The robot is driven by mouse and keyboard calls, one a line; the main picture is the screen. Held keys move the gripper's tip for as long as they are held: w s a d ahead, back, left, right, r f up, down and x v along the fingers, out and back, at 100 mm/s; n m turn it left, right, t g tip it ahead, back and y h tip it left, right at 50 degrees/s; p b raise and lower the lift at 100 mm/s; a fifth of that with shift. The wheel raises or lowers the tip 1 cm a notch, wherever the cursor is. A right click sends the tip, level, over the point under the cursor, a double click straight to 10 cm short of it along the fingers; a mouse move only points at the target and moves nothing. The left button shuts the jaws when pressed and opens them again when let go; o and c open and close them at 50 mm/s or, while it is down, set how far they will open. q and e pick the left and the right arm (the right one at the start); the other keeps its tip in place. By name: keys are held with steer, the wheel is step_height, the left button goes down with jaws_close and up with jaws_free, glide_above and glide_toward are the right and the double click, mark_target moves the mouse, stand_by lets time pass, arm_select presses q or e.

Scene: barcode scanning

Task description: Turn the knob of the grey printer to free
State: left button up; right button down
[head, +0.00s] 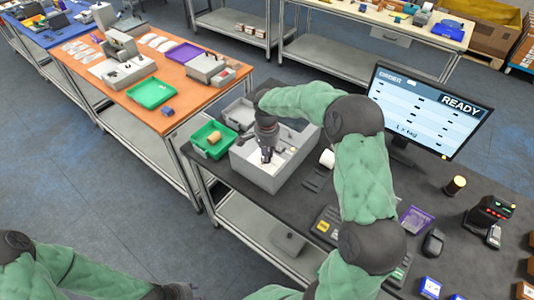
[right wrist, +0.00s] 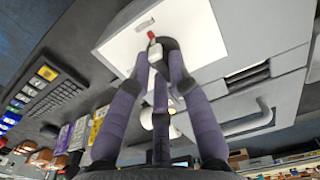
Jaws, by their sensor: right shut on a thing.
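The grey printer (head: 262,174) stands at the left end of the dark table, box-shaped with a pale panel on top. My right gripper (head: 267,156) reaches down onto that panel. In the right wrist view the purple fingers of my right gripper (right wrist: 160,68) are closed around a small knob (right wrist: 155,50) on the white panel (right wrist: 195,22) of the printer. A red mark shows at the knob's end; the rest is partly hidden by the fingers. The knob's setting cannot be read. My left gripper (head: 178,291) is only partly visible at the bottom edge, away from the printer.
A monitor (head: 425,108) reading READY stands at the right. A green tray (head: 212,140) and a grey tray (head: 239,112) lie beside the printer. A keyboard (head: 328,228), a mouse (head: 433,242) and a scanner (head: 490,214) lie on the table.

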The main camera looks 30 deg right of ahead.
stand_by(0.3)
steer(key=c, duration=1.1)
jaws_free()
steer(key=shift+c, duration=0.2)
steer(key=shift+r, duration=0.1)
step_height(320, 180, up, 12)
steer(key=shift+f, duration=0.2)
